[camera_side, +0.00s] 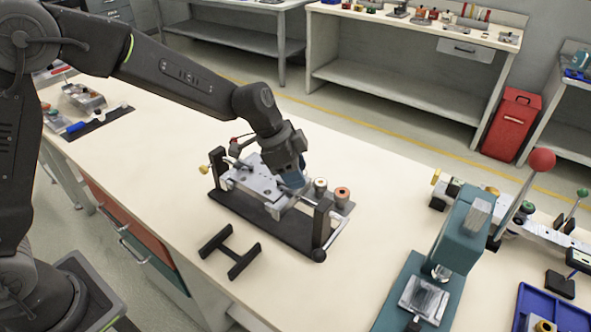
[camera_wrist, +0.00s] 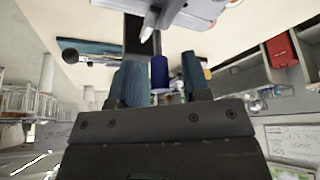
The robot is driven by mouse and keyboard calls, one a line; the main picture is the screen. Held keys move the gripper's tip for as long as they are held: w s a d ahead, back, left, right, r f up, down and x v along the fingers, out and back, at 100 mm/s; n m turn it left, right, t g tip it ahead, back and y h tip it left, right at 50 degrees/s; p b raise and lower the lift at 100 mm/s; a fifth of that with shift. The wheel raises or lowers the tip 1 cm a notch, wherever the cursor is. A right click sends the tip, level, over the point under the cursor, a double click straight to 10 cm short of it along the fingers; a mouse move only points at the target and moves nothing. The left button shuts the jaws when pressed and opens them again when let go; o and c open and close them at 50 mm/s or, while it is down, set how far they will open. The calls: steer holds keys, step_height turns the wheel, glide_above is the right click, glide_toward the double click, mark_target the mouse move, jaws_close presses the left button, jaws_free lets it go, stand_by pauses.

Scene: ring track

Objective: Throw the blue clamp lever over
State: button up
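The blue clamp lever's handle (camera_wrist: 159,72) shows in the wrist view as a dark blue cylinder at the end of a pale metal part. In the side view my gripper hides most or all of it. My gripper (camera_side: 296,180) points down at the right part of the metal fixture (camera_side: 250,181). In the wrist view my gripper (camera_wrist: 161,66) has its two blue-grey fingers apart, one on each side of the handle. Gaps show on both sides, so the fingers do not appear to grip it.
The fixture has a black base (camera_side: 262,222) and upright posts. Small cylinders (camera_side: 342,195) stand at its right. A black H-shaped piece (camera_side: 230,252) lies in front. A teal press (camera_side: 455,240) with a red-ball lever (camera_side: 541,160) stands further right. The table between is clear.

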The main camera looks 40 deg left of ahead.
steer(key=v, duration=1.4)
steer(key=s+a+n+t+y, duration=0.1)
steer(key=s+a+n, duration=0.2)
steer(key=s, duration=0.4)
steer(key=s+a+n+t+y, duration=0.1)
steer(key=s+n, duration=0.3)
steer(key=s, duration=0.4)
steer(key=s+a+n+t+y, duration=0.1)
steer(key=s+a+n, duration=0.3)
steer(key=s, duration=0.4)
steer(key=shift+a+y, duration=0.3)
steer(key=shift+y, duration=0.2)
steer(key=shift+r, duration=0.15)
stand_by(0.6)
